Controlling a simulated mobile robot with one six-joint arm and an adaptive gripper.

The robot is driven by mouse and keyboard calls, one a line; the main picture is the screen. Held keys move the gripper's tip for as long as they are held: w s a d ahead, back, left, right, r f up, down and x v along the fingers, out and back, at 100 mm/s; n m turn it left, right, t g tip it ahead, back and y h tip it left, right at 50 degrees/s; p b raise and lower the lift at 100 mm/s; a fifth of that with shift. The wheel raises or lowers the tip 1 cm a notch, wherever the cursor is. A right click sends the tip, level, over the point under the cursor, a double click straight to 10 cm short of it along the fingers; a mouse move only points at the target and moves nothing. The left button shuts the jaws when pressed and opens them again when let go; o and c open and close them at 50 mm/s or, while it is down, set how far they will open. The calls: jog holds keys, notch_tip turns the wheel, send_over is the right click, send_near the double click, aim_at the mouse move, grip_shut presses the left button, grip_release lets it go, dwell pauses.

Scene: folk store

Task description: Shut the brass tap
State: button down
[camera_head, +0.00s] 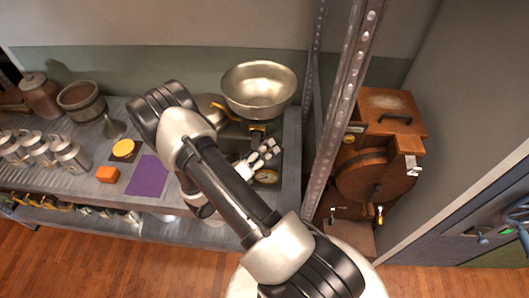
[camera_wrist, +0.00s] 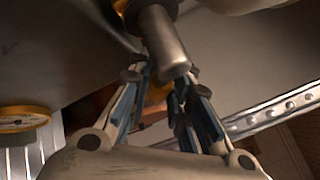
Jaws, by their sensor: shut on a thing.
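My gripper (camera_head: 262,154) is beneath the wide metal bowl (camera_head: 258,84) in the head view, its fingers close together. In the wrist view my gripper (camera_wrist: 163,98) has its fingers closed around a small yellow piece of the brass tap (camera_wrist: 157,92). Most of the tap is hidden by the fingers and by a grey metal cylinder (camera_wrist: 163,42) in front. I cannot tell how far the tap is turned. In the head view a little brass shows just below the bowl, above the gripper.
A purple mat (camera_head: 149,176), an orange block (camera_head: 107,174) and several metal cans stand on the counter at left.

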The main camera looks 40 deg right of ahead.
jog(key=n+h+b, duration=0.2)
jog(key=n, duration=0.1)
jog(key=shift+s+d+r+t, duration=0.15)
jog(key=shift+s+r+t, duration=0.05)
jog(key=shift+r+t, duration=0.2)
jog(key=n+b, duration=0.1)
jog(key=b, duration=0.1)
jog(key=n+t+h+b, duration=0.1)
jog(key=b, duration=0.2)
jog(key=shift+r+h, duration=0.2)
jog(key=shift+h, duration=0.1)
jog(key=shift+r+n+t+b, duration=0.3)
jog(key=shift+n+b, duration=0.3)
jog(key=shift+b, duration=0.55)
jog(key=shift+r+n+b, duration=0.25)
jog(key=shift+n+b, duration=0.05)
jog(key=c, duration=1.8)
grip_release()
jog(key=shift+o, duration=0.2)
jog(key=v, duration=1.2)
jog(key=shift+f, duration=0.25)
jog(key=shift+d+h, duration=0.1)
jog(key=shift+h, duration=0.2)
